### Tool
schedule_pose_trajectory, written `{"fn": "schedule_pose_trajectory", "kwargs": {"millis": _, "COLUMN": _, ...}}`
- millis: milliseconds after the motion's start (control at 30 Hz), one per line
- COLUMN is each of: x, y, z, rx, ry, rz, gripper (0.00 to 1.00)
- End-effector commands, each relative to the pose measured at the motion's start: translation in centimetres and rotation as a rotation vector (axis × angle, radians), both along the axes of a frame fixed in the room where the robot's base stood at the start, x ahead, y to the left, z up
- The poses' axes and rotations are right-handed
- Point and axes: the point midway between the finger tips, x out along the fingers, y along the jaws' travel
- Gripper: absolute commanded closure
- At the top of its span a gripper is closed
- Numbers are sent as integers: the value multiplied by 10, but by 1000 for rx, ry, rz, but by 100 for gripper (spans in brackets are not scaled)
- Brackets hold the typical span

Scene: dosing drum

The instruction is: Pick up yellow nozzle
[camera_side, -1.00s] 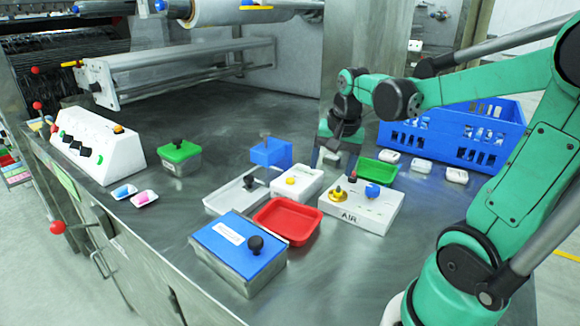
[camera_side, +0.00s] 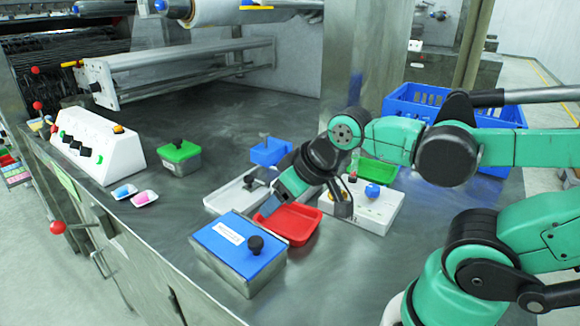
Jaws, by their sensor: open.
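My gripper (camera_side: 308,207) is open and empty, tilted, with its fingers spread above the red tray and the left part of the white AIR box (camera_side: 378,212). The right finger hangs in front of the place on the box where the yellow nozzle stood. A blue knob (camera_side: 372,190) on the box stays in view to the right of the finger.
The red tray (camera_side: 300,236) lies under my gripper. A metal box with a blue lid (camera_side: 222,240) stands in front at left. A green tray (camera_side: 380,172), a blue box (camera_side: 268,150) and a blue crate (camera_side: 408,100) stand behind.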

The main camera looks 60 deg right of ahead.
Motion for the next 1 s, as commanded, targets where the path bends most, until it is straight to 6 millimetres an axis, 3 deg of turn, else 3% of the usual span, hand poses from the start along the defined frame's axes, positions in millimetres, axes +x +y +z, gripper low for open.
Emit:
{"fn": "schedule_pose_trajectory", "kwargs": {"millis": 333, "x": 1, "y": -2, "z": 0, "rx": 0, "ry": 11, "rz": -19, "gripper": 49}}
{"fn": "schedule_pose_trajectory", "kwargs": {"millis": 467, "x": 7, "y": -15, "z": -3, "rx": -9, "ry": 72, "rz": -134, "gripper": 49}}
{"fn": "schedule_pose_trajectory", "kwargs": {"millis": 767, "x": 30, "y": -84, "z": -22, "rx": -126, "ry": 211, "rz": -804, "gripper": 49}}
{"fn": "schedule_pose_trajectory", "kwargs": {"millis": 1000, "x": 37, "y": -134, "z": -45, "rx": -288, "ry": 67, "rz": -1422, "gripper": 49}}
